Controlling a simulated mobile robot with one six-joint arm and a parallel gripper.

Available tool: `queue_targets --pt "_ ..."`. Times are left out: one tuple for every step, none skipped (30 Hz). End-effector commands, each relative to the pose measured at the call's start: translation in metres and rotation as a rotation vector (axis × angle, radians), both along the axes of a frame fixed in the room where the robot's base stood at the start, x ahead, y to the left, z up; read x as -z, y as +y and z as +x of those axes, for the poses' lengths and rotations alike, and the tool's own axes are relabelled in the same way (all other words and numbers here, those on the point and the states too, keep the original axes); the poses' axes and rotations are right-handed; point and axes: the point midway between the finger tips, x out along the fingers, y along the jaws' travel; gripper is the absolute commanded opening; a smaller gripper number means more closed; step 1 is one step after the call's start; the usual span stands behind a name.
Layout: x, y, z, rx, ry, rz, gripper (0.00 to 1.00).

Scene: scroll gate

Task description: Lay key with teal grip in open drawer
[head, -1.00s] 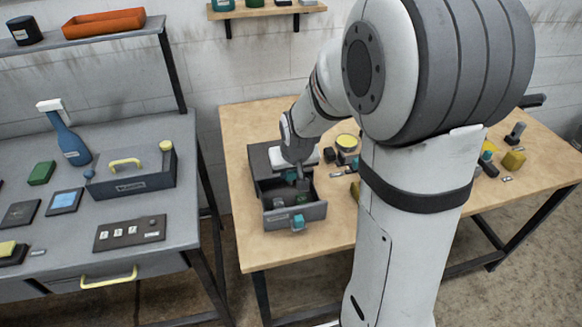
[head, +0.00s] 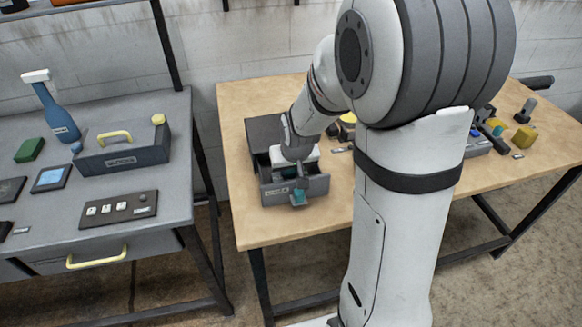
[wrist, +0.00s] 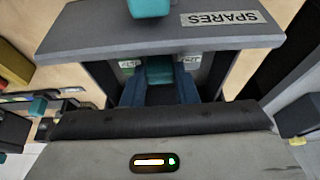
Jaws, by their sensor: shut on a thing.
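The open drawer has a grey front (wrist: 100,36) labelled SPARES, upside down in the wrist view, with a teal handle (wrist: 150,8). In the head view its front (head: 317,187) is at the near side of a dark cabinet (head: 265,130) on the wooden table. My gripper (wrist: 160,88) is over the drawer, just behind its front, with blue fingers shut on a teal piece (wrist: 160,72), which appears to be the key's grip. The rest of the key is hidden. In the head view my gripper (head: 301,178) is low at the drawer, and its fingertips are hard to make out.
Pale tags with green marks (wrist: 190,62) show inside the drawer, beside the fingers. Several small parts lie on the table right of my arm, including a yellow block (head: 524,137).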

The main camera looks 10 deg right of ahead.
Motion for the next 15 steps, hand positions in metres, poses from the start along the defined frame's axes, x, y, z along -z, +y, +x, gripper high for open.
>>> queue_targets --pt "0.0034 -0.0001 0.0001 0.000 0.000 0.000 0.04" --pt "0.0037 -0.0001 0.0001 0.000 0.000 0.000 0.04" --pt "0.0039 -0.0002 0.0001 0.000 0.000 0.000 0.04" --pt "0.0039 -0.0002 0.0001 0.000 0.000 0.000 0.04" --pt "0.0036 -0.0002 0.0001 0.000 0.000 0.000 0.04" --pt "0.0034 -0.0003 0.0001 0.001 0.000 0.000 0.04" --pt "0.0032 -0.0003 0.0001 0.001 0.000 0.000 0.04" --pt "0.0031 -0.0003 0.0001 0.001 0.000 0.000 0.04" --pt "0.0031 -0.0004 0.0001 0.001 0.000 0.000 0.04" --pt "0.0031 -0.0004 0.0001 0.001 0.000 0.000 0.04" --pt "0.0031 -0.0004 0.0001 0.001 0.000 0.000 0.29" --pt "0.0031 -0.0004 0.0001 0.001 0.000 0.000 0.32" --pt "0.0031 -0.0005 0.0001 0.001 0.000 0.000 0.35" --pt "0.0031 -0.0005 0.0001 0.001 0.000 0.000 0.37" --pt "0.0031 -0.0005 0.0001 0.001 0.000 0.000 0.40"
